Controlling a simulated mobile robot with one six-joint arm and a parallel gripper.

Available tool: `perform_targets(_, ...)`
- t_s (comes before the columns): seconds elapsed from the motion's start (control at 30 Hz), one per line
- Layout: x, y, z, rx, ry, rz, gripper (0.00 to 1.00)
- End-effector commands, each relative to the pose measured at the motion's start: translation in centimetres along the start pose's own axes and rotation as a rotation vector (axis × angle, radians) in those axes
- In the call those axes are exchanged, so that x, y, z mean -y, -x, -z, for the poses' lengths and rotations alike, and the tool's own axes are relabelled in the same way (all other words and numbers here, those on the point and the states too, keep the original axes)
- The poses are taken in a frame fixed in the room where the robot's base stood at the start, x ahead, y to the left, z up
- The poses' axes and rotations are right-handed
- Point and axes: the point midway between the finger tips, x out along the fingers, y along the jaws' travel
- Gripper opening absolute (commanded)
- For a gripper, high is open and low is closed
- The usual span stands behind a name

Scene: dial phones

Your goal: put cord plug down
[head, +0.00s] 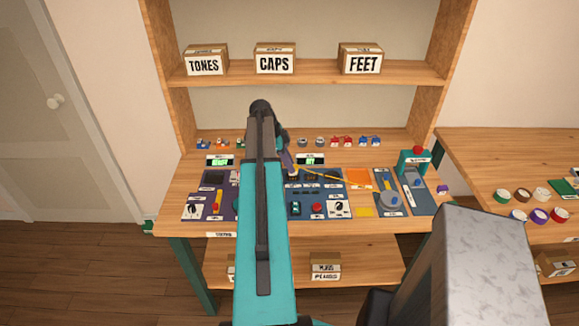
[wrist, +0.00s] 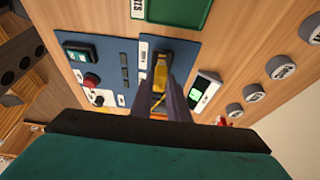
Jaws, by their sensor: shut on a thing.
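The cord plug (wrist: 160,76) is a small yellow-orange piece between the fingertips of my gripper (wrist: 161,92) in the wrist view. My gripper is shut on it, over the edge of a blue panel (wrist: 120,75). In the head view my gripper (head: 290,165) is low over the top left of the same blue panel (head: 337,199). A thin yellow cord (head: 325,176) runs right from the gripper toward an orange pad (head: 358,178). I cannot tell whether the plug touches the panel. My arm hides part of the bench left of it.
A lit green display (head: 310,160) stands just behind the gripper. A purple panel (head: 208,196) lies left, and a teal press (head: 413,163) stands right. Several small parts line the bench's back.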

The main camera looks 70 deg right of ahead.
Motion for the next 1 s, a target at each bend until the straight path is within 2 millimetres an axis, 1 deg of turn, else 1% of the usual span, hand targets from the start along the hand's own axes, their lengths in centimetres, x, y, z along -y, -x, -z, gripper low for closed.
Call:
perform_targets(0.23, 0.0, -1.5, -0.6, 0.0, 0.001, -0.001, 0.0)
perform_targets(0.83, 0.0, -2.2, -1.0, 0.0, 0.001, 0.0, 0.0)
perform_targets(0.87, 0.0, -2.1, -0.9, 0.0, 0.001, 0.0, 0.2)
perform_targets(0.9, 0.0, -2.1, -0.9, 0.0, 0.001, 0.0, 0.27)
perform_targets(0.93, 0.0, -2.1, -0.9, 0.0, 0.001, 0.0, 0.32)
perform_targets(1.0, 0.0, -2.1, -0.9, 0.0, 0.001, 0.0, 0.34)
